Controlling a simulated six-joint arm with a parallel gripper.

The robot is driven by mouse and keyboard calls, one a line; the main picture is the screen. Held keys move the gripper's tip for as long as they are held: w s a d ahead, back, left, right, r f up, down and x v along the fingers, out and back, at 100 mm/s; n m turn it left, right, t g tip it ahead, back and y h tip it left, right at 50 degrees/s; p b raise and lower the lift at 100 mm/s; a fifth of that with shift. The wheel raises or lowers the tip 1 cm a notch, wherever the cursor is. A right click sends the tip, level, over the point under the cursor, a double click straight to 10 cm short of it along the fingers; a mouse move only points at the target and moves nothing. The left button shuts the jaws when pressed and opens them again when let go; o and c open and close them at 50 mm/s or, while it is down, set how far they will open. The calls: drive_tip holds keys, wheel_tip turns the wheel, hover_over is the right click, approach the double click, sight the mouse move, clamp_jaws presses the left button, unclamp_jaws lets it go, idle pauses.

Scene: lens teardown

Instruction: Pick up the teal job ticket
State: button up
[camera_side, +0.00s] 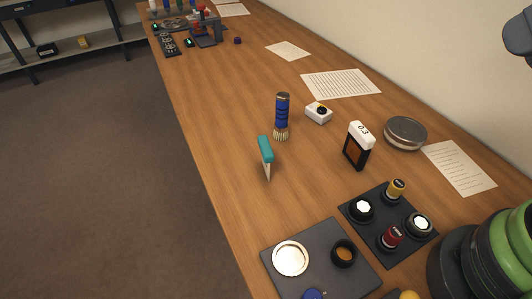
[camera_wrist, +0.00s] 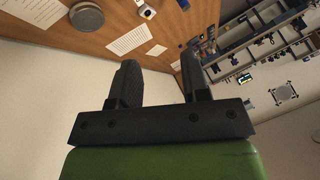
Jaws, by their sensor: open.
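The teal job ticket (camera_side: 265,150) stands on the wooden bench in the middle of the side view. It has a teal top band and a pale, narrow lower part that tapers toward the bench. Nothing touches it, and I cannot make it out in the wrist view. My gripper (camera_wrist: 160,82) shows in the wrist view with its two black fingers apart and nothing between them. It is away from the ticket, and its fingers are not seen in the side view.
A blue brush-like cylinder (camera_side: 282,115) stands just behind the ticket. A white block (camera_side: 319,112), a black-and-white 0.3 holder (camera_side: 357,145) and a round tin (camera_side: 405,133) are to its right. A dark tray (camera_side: 389,248) of knobs lies nearer. Bench (camera_side: 215,125) left of the ticket is clear.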

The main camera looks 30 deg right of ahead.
drive_tip(key=shift+o, duration=0.8)
